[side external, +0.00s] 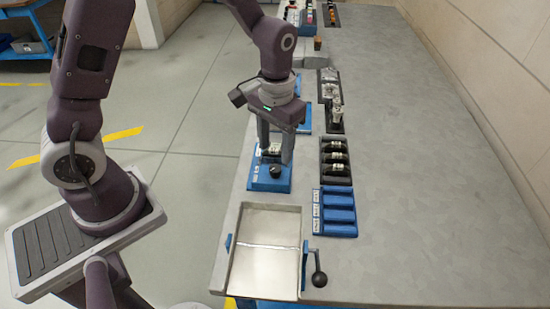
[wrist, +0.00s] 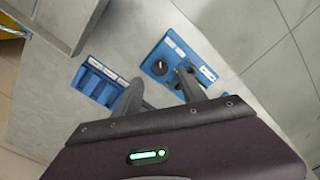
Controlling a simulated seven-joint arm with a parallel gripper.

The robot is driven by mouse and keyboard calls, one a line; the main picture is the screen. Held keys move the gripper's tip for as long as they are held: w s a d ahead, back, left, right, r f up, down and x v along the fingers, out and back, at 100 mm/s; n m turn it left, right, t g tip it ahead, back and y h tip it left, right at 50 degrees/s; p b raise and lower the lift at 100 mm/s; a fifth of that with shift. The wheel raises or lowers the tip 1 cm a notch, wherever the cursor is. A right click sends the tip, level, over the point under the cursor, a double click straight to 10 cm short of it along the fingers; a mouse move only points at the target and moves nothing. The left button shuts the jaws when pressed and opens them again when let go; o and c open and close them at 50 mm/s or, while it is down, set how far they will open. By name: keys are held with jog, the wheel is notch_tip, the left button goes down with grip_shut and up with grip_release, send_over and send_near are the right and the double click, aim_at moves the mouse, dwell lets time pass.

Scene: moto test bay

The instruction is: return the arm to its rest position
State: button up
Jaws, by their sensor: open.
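My gripper (side external: 276,157) points down over a blue fixture (side external: 257,184) with a black knob (side external: 275,171), near the left edge of the bench. Its two fingers are apart. In the wrist view my gripper (wrist: 160,94) shows with its fingers spread, and the blue fixture (wrist: 176,52) with its knob (wrist: 159,67) lies beyond them. Something pale sits on the fixture between the fingers in the side view; I cannot tell whether a finger touches it.
A blue tray (side external: 335,213) with empty slots and a black rack (side external: 335,177) of dark bottles stand right of the fixture. A metal-floored tray (side external: 262,270) with a black-knobbed lever (side external: 319,279) is at the front. The bench's right side (side external: 430,170) is clear.

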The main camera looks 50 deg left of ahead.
jog(key=shift+r, duration=0.6)
jog(key=shift+r, duration=0.25)
jog(key=s+r+t, duration=0.2)
jog(key=s+r, duration=0.4)
jog(key=r, duration=0.5)
jog(key=s+a+r+m+t, duration=0.1)
jog(key=s+r+t, duration=0.2)
jog(key=s, duration=0.9)
notch_tip(320, 180, up, 3)
jog(key=shift+s+a+f+m+t, duration=0.1)
jog(key=shift+s+a+m+t, duration=0.1)
jog(key=shift+s+m+t, duration=0.15)
